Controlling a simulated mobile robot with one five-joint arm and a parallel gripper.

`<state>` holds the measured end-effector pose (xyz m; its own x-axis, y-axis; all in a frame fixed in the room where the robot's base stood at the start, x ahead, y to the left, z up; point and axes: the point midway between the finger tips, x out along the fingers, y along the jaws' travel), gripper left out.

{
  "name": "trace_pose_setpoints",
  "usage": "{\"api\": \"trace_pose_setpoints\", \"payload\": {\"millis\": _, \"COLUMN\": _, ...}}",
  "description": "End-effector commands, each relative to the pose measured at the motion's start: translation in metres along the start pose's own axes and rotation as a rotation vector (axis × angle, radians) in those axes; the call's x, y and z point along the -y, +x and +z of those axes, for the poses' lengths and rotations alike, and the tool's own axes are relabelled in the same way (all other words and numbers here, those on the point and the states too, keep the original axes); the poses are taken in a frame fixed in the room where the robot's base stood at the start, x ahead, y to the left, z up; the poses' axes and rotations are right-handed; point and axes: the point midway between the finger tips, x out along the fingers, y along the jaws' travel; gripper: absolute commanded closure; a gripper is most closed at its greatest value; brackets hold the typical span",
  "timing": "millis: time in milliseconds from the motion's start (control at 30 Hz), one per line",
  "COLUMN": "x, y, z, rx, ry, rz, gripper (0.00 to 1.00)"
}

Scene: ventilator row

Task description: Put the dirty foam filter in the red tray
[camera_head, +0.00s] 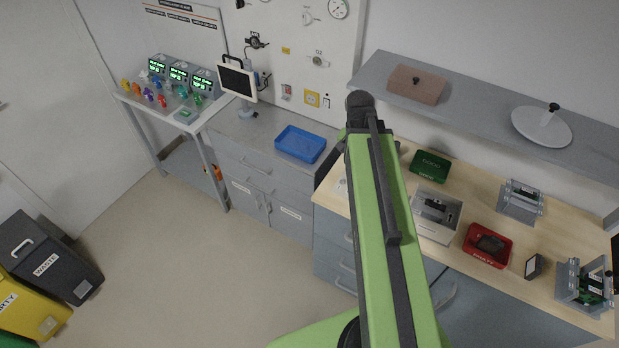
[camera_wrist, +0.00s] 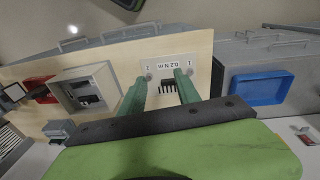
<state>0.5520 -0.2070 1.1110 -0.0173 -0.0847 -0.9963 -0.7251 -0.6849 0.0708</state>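The red tray (camera_head: 470,240) sits on the wooden bench with a dark block (camera_head: 490,243) inside. It also shows at the left of the wrist view (camera_wrist: 40,82). I cannot tell for sure which thing is the dirty foam filter; a grey open box (camera_head: 425,226) left of the red tray holds dark parts. My gripper (camera_wrist: 165,78) is open in the wrist view, its two green fingers apart over a white labelled plate (camera_wrist: 165,65) on the bench. A black comb-like shape (camera_wrist: 168,86) shows between the fingers; no grip on it shows. My arm hides the gripper in the head view.
A green tray (camera_head: 430,166) stands behind the grey box. A small dark block (camera_head: 534,266) and metal fixtures (camera_head: 520,203) stand to the right. A shelf (camera_head: 470,100) overhangs the bench. A blue tray (camera_head: 300,144) is on the grey counter at left.

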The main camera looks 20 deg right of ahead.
Motion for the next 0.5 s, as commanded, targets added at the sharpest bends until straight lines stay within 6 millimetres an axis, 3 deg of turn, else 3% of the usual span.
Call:
{"api": "trace_pose_setpoints", "payload": {"millis": 33, "x": 0.044, "y": -0.004, "z": 0.03, "rx": 0.004, "ry": -0.184, "rz": -0.02, "gripper": 0.61}}
{"api": "trace_pose_setpoints", "payload": {"millis": 100, "x": 0.09, "y": -0.009, "z": 0.065, "rx": 0.011, "ry": -0.409, "rz": -0.044, "gripper": 0.61}}
{"api": "trace_pose_setpoints", "payload": {"millis": 200, "x": 0.133, "y": -0.014, "z": 0.107, "rx": 0.016, "ry": -0.649, "rz": -0.069, "gripper": 0.61}}
{"api": "trace_pose_setpoints", "payload": {"millis": 300, "x": 0.154, "y": -0.017, "z": 0.131, "rx": 0.018, "ry": -0.779, "rz": -0.083, "gripper": 0.61}}
{"api": "trace_pose_setpoints", "payload": {"millis": 500, "x": 0.16, "y": -0.017, "z": 0.137, "rx": 0.019, "ry": -0.821, "rz": -0.087, "gripper": 0.61}}
